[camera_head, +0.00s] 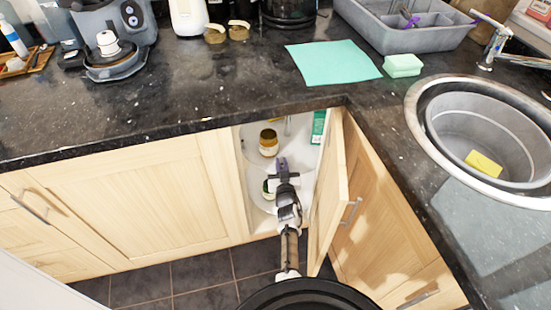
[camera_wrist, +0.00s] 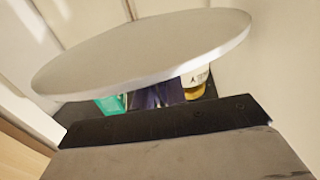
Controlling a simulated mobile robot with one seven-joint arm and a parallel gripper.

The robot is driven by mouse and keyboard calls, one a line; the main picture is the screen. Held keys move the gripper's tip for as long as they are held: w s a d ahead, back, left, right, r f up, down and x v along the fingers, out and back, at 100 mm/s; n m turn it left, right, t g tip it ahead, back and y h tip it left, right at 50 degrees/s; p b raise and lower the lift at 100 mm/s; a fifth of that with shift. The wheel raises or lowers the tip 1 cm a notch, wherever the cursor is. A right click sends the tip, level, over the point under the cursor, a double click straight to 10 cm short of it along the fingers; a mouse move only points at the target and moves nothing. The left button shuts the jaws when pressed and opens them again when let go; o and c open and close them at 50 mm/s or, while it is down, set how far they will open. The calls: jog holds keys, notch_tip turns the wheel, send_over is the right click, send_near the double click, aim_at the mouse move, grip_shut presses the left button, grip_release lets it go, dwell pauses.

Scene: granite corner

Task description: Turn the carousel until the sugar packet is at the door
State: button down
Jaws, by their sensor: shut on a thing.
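The carousel (camera_head: 254,160) is a pale round shelf unit inside the open corner cabinet. In the wrist view, its pale disc (camera_wrist: 140,50) fills the upper part. A second jar (camera_head: 268,188) is partly hidden by my gripper. A green box (camera_head: 318,126) stands at the back right. I cannot identify the sugar packet.
The cabinet door (camera_head: 330,195) stands open close to the right of my arm. The cabinet's left frame (camera_head: 228,185) bounds the opening. Above is the dark worktop (camera_head: 200,95) with a turquoise cloth (camera_head: 332,62), a sponge (camera_head: 402,65) and a sink (camera_head: 480,130).

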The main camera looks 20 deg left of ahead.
aim_at(295, 168)
jog(key=shift+w+d+p, duration=0.2)
jog(key=shift+d+p, duration=0.3)
jog(key=shift+d, duration=0.25)
jog(key=shift+w+d+p, duration=0.15)
jog(key=shift+d+p, duration=0.3)
jog(key=shift+d, duration=0.25)
jog(key=shift+w+d+p, duration=0.35)
jog(key=shift+d+p, duration=0.1)
jog(key=shift+d, duration=0.4)
jog(key=c, duration=1.4)
grip_release()
jog(key=shift+c, duration=0.2)
notch_tip(295, 168, up, 20)
jog(key=p, duration=1.1)
